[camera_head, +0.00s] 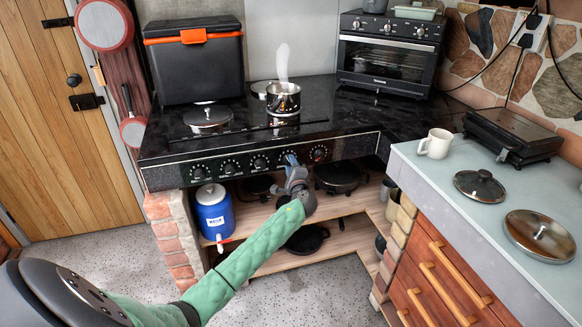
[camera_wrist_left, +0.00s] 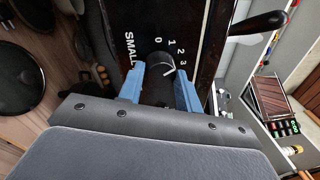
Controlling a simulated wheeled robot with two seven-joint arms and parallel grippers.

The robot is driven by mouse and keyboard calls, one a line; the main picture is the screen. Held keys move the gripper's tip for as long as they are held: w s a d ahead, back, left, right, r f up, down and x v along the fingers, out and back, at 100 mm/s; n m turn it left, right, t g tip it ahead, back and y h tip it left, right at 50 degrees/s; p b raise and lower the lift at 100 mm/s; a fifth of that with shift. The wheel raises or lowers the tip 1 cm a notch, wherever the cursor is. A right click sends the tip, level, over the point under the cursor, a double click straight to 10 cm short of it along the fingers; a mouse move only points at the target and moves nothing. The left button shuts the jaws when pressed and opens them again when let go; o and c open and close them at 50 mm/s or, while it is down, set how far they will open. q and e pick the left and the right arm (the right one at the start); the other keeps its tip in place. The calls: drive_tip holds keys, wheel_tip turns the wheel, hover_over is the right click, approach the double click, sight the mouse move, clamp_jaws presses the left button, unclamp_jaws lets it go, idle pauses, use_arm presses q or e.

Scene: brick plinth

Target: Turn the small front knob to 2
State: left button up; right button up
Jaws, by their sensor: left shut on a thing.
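The small front knob (camera_wrist_left: 158,62) is black and sits on the cooker's front panel beside the word SMALL and the marks 0, 1, 2 and 3. A white line on it points roughly toward the 3 side; its exact setting is hard to tell. My left gripper (camera_wrist_left: 160,78) has its blue fingers on either side of the knob and is shut on it. In the head view my left gripper (camera_head: 291,165) reaches the panel's row of knobs right of the middle and hides this knob. My right gripper is not in view.
A steaming pot (camera_head: 283,100) stands on the black cooktop (camera_head: 240,125) above the panel. Other knobs (camera_head: 260,163) flank my gripper. A blue water jug (camera_head: 213,212) and pans stand on the shelves below. A counter (camera_head: 470,210) with a mug (camera_head: 435,144) and lids is at right.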

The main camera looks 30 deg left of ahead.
use_arm(q)
drive_tip(key=o, duration=1)
drive_tip(key=shift+a, duration=0.1)
drive_tip(key=b+v, duration=0.1)
drive_tip(key=v, duration=0.7)
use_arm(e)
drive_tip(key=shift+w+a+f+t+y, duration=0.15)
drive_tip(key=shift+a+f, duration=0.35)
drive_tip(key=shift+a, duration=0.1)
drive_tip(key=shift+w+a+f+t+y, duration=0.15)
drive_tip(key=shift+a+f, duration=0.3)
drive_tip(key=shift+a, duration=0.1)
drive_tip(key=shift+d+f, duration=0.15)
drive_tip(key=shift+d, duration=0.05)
